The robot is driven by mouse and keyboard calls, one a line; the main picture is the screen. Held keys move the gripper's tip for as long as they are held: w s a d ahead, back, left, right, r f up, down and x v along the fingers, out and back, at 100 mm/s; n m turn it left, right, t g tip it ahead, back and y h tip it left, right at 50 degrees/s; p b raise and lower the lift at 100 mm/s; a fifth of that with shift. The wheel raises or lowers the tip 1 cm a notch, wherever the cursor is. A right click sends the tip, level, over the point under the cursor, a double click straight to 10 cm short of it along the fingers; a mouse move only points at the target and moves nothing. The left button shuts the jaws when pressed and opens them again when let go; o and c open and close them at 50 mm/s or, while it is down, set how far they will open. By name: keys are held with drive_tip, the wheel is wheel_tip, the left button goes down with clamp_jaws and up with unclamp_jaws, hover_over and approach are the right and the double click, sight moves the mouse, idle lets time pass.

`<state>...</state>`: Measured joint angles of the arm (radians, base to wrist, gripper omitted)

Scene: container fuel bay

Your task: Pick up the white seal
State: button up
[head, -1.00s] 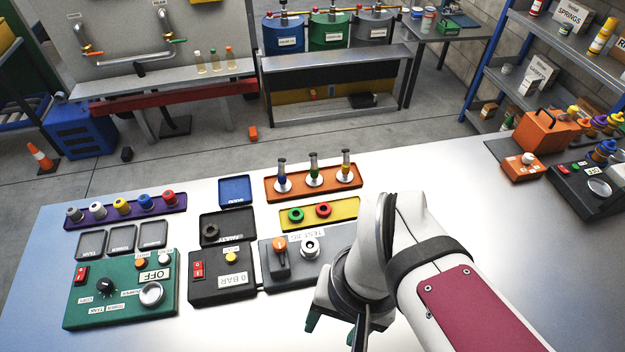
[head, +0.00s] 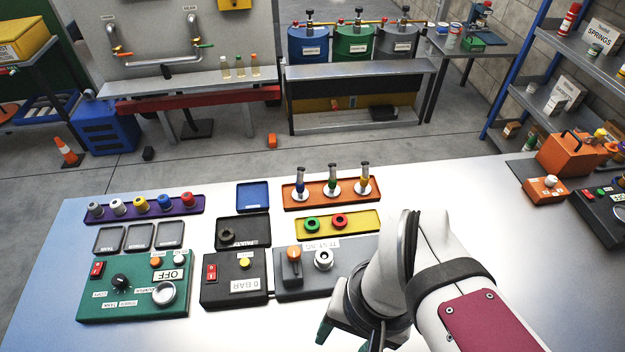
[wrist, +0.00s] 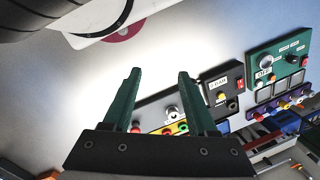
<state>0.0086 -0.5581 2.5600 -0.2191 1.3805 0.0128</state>
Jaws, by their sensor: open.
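A white ring (head: 323,259), which looks like the white seal, sits at the fitting on the right half of the grey test jig (head: 287,288), beside an orange-topped lever. Green and red rings lie in the yellow tray (head: 362,222) behind the jig. My gripper (head: 348,338) is low over the table, in front of the jig and apart from the ring. Its green fingers are spread and empty in the wrist view (wrist: 160,72). My arm hides part of the jig's right side.
Left of the jig are a dark pressure box (head: 222,290), a green control panel (head: 100,300) and a tray with a dark ring (head: 252,242). An orange tray (head: 300,203) holds upright plungers. The table's right middle (head: 500,220) is clear.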

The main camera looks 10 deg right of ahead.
idle(0.4)
drive_tip(key=shift+o, duration=0.5)
drive_tip(key=m+t+y, duration=0.9)
drive_tip(key=m+t, duration=0.1)
drive_tip(key=m, duration=1.1)
approach(324, 255)
drive_tip(key=shift+t, duration=0.3)
drive_tip(key=x, duration=0.6)
drive_tip(key=f+x, duration=0.1)
drive_tip(key=x, duration=0.3)
drive_tip(key=shift+s, duration=0.15)
clamp_jaws()
